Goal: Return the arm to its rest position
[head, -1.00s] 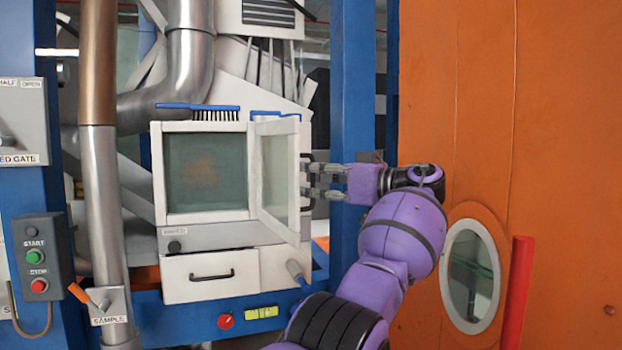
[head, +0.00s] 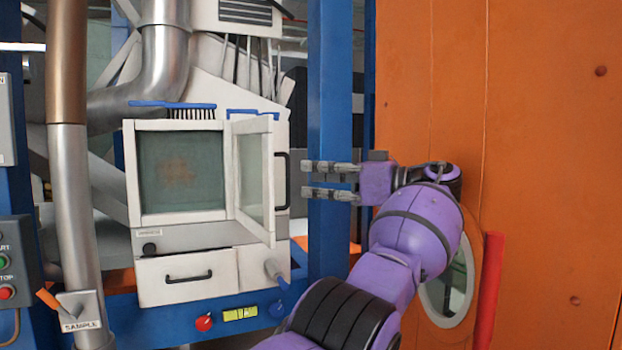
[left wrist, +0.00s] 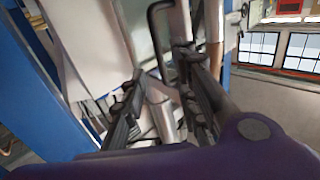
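My left arm is purple and comes up from the lower middle of the head view. Its left gripper (head: 307,179) points left, with its two grey fingers apart and nothing between them. It is in front of the blue post (head: 331,100), to the right of the white cabinet (head: 258,258), with a visible gap in the picture between fingertips and cabinet side. The left wrist view also shows the open gripper (left wrist: 160,75), with a dark handle and metal pipes beyond the fingers. My right gripper is in neither view.
The cabinet's glazed door (head: 254,180) stands open toward me. A blue brush (head: 190,110) lies on the cabinet top. An orange wall (head: 540,120) with an oval window (head: 447,285) is close behind my arm on the right. A red bar (head: 487,290) stands beside the window.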

